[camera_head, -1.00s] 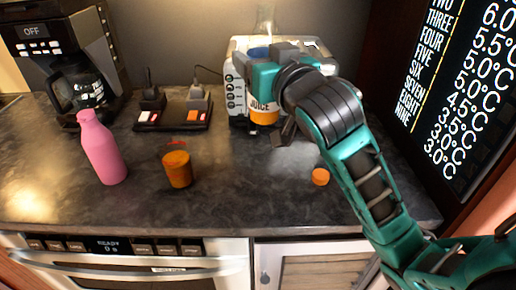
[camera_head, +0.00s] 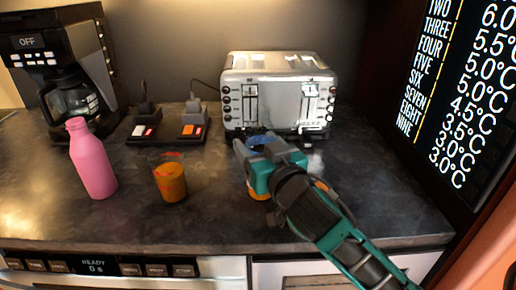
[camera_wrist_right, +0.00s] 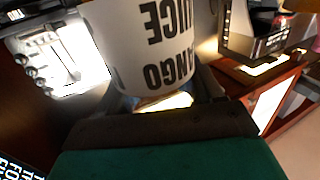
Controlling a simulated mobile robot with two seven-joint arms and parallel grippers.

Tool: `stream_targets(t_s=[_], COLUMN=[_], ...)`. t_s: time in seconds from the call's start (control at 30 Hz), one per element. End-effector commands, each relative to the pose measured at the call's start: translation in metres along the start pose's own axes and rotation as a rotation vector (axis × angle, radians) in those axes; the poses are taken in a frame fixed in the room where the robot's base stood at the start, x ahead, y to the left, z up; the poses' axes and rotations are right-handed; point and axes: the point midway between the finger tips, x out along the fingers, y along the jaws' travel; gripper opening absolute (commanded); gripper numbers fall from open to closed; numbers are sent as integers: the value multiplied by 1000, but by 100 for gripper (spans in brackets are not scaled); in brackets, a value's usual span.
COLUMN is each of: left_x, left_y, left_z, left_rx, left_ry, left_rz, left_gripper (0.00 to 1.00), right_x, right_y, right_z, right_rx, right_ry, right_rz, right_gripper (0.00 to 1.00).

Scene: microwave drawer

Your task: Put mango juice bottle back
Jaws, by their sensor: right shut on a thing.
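The mango juice bottle shows large in the right wrist view as a white cylinder with black "MANGO JUICE" lettering (camera_wrist_right: 150,40). My right gripper (camera_head: 260,150) is shut on it. In the head view the gripper hides most of the bottle; a little orange shows at its bottom (camera_head: 258,196). The bottle is over the counter near its front edge; I cannot tell whether its base touches the counter. My left gripper is not in view.
A silver toaster (camera_head: 278,88) stands behind my right gripper. An orange cup (camera_head: 171,183) and a pink bottle (camera_head: 91,160) stand to the left. A coffee maker (camera_head: 65,65) and a switch strip (camera_head: 165,132) are behind them. The counter (camera_head: 385,205) is clear at right.

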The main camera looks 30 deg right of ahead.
Motion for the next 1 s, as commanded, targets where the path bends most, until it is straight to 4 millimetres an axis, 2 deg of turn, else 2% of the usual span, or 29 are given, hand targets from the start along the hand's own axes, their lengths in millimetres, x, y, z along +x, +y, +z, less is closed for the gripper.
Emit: stream_targets(t_s=[0.3,0.33,0.57,0.87,1.0], left_x=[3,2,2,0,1], left_y=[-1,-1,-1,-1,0], left_z=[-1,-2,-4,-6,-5], left_rx=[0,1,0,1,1], left_ry=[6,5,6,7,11], left_rz=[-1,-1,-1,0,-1], left_gripper=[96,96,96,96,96], right_x=[0,0,0,0,-12], right_y=[0,0,0,0,0], right_z=[2,1,1,-3,-1], right_rx=[1,0,0,-1,1], right_ry=[3,2,2,3,0], right_rz=[0,0,0,0,0], right_gripper=[21,69,91,91,91])
